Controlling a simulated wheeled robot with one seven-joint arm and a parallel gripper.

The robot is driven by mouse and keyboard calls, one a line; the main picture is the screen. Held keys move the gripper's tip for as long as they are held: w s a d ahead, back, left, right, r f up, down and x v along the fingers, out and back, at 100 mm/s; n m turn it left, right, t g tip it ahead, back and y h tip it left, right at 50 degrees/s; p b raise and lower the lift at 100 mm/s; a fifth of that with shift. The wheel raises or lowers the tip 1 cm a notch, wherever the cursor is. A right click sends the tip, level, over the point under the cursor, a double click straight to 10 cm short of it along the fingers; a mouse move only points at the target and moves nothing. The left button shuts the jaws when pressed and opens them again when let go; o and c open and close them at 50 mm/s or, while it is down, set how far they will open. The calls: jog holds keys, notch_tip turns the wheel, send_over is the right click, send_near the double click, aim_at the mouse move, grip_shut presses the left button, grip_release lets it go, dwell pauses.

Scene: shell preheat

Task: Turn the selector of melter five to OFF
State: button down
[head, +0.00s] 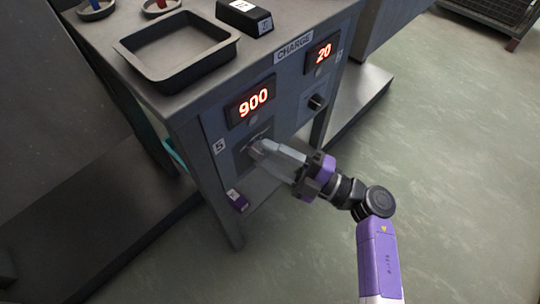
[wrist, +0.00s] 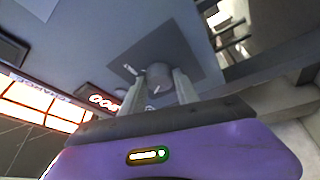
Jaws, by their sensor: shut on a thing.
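The melter-five selector is a round grey knob (wrist: 158,77) on a dark square plate (wrist: 180,45) in the wrist view. A short white mark shows on the knob and a light mark lies beside it on the plate; any lettering is too small to read. My gripper (wrist: 158,92) is shut on the knob, one finger on each side. In the head view my gripper (head: 262,148) reaches the panel below a lit red display (head: 253,102) reading 900, and its fingers hide most of the knob. A tag with a 5 (head: 219,145) is left of it.
A second display (head: 323,53) reading 20 and another knob (head: 316,102) sit to the right on the same front, by a CHARGE label (head: 294,46). An empty dark tray (head: 180,77) and a black box (head: 244,17) stand on top.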

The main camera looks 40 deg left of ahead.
jog(key=shift+r+n+h, duration=0.1)
jog(key=shift+n+h, duration=0.4)
jog(key=shift+n, duration=0.7)
jog(key=c, duration=0.9)
grip_release()
jog(key=shift+w, duration=0.1)
jog(key=shift+p+v, duration=0.9)
jog(key=shift+v, duration=3)
jog(key=shift+w, duration=0.1)
